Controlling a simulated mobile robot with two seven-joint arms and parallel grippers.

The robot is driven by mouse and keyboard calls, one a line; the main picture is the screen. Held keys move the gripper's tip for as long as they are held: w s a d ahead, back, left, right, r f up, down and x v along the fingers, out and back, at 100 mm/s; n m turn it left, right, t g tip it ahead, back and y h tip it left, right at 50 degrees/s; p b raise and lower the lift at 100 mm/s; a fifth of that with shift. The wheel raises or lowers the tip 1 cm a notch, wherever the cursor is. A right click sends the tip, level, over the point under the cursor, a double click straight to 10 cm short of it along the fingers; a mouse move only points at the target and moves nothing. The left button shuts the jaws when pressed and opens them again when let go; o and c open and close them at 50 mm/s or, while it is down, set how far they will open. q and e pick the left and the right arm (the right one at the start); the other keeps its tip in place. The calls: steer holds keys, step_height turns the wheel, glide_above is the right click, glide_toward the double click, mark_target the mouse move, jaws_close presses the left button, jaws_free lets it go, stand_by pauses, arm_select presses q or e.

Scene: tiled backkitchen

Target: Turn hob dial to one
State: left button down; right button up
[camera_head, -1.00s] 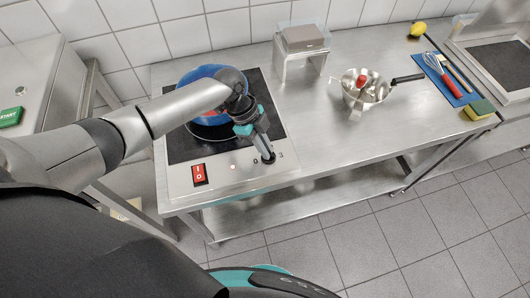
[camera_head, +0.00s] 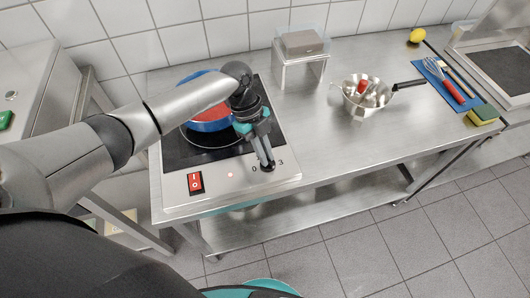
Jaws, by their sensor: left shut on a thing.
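The hob (camera_head: 178,158) is a black glass plate in a steel housing on the left of the steel counter. The hob dial (camera_head: 268,168) is a small black knob on its front panel, with the marks 0 and 3 visible beside it and the rest covered. My left gripper (camera_head: 266,160) points down at the dial and its fingers are shut on it. Which mark the dial points to cannot be told. A red rocker switch (camera_head: 195,182) sits left of the dial, with a small lit red light (camera_head: 230,175) between them. My right gripper is out of view.
A blue pan with red contents (camera_head: 209,122) stands on the hob, close behind my left arm.

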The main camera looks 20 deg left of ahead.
arm_select(q)
steer(key=c, duration=0.9)
jaws_free()
steer(key=shift+c, duration=0.2)
steer(key=v, duration=1.5)
steer(key=shift+r+p, duration=0.15)
steer(key=shift+p, duration=0.3)
